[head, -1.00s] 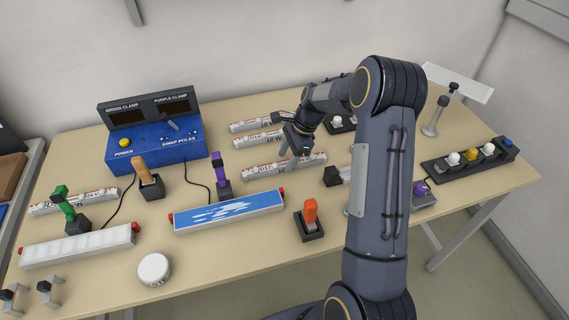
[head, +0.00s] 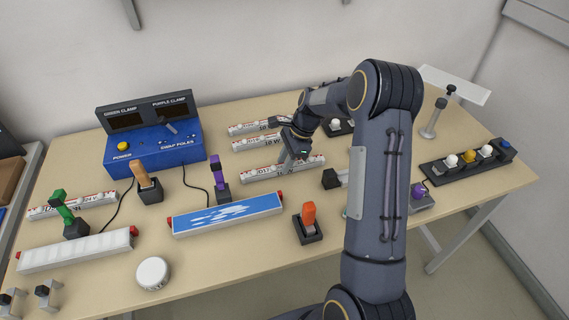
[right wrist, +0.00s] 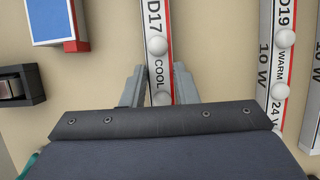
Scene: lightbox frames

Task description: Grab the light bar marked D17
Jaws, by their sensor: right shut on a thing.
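The light bar marked D17 (head: 258,173) lies on the table, a white bar with a red edge and round white bulbs. In the right wrist view the D17 bar (right wrist: 155,20) runs away from my gripper, with "D17" and "COOL" printed on it. My right gripper (head: 291,158) is over the bar's middle. In the right wrist view my gripper (right wrist: 159,82) has one finger on each side of the bar and is shut on it. The bar looks still on the table. My left gripper is not in view.
The D19 bar (right wrist: 282,70), marked "WARM", lies beside D17, with another bar behind. A blue-and-white panel (head: 228,213) is in front. A blue clamp box (head: 155,148) stands left.

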